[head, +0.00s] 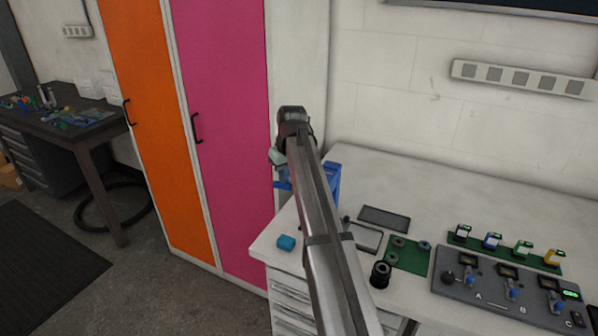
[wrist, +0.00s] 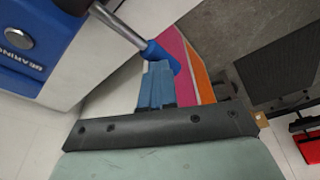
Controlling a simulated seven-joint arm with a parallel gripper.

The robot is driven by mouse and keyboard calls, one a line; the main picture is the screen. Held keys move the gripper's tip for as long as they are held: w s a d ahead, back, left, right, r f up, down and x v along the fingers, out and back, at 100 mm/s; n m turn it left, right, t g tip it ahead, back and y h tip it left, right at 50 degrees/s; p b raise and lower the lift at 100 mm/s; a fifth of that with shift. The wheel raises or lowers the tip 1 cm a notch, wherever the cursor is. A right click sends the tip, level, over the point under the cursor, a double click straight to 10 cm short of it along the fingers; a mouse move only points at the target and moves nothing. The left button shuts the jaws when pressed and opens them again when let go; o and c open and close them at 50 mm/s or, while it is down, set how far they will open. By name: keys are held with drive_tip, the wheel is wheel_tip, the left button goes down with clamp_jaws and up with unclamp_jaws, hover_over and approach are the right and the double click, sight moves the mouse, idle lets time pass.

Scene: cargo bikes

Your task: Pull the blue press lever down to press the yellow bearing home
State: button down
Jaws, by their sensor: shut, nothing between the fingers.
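The blue press (head: 333,178) stands on the white bench, mostly hidden behind my arm in the head view. In the wrist view its blue body (wrist: 30,45), with lettering and a round silver button, fills the upper left. Its lever (wrist: 122,27) is a metal rod slanting out to a blue grip (wrist: 160,52). My gripper (wrist: 158,66) is shut and empty, with its fingertips right at the blue grip. I cannot tell whether they touch it. In the head view the fingers are hidden. The yellow bearing is not visible in either view.
Orange (head: 158,110) and pink (head: 225,130) cabinet doors stand behind the bench's left end. Open floor lies left.

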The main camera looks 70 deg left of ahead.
sight(288, 186)
drive_tip(key=shift+w+d+f+h, duration=0.15)
drive_tip(key=shift+d+f, duration=0.25)
drive_tip(key=shift+f, duration=0.25)
drive_tip(key=shift+w+d+f+h, duration=0.15)
drive_tip(key=shift+d+f, duration=0.25)
drive_tip(key=shift+f, duration=0.2)
drive_tip(key=shift+w+a+r, duration=0.1)
drive_tip(key=shift+a+r, duration=0.1)
drive_tip(key=shift+r, duration=0.8)
drive_tip(key=shift+a+r, duration=0.2)
drive_tip(key=shift+r, duration=0.75)
drive_tip(key=shift+a+r, duration=0.2)
drive_tip(key=shift+r, duration=0.8)
wheel_tip(288, 186, up, 7)
drive_tip(key=shift+s, duration=0.25)
drive_tip(key=shift+a+r, duration=0.1)
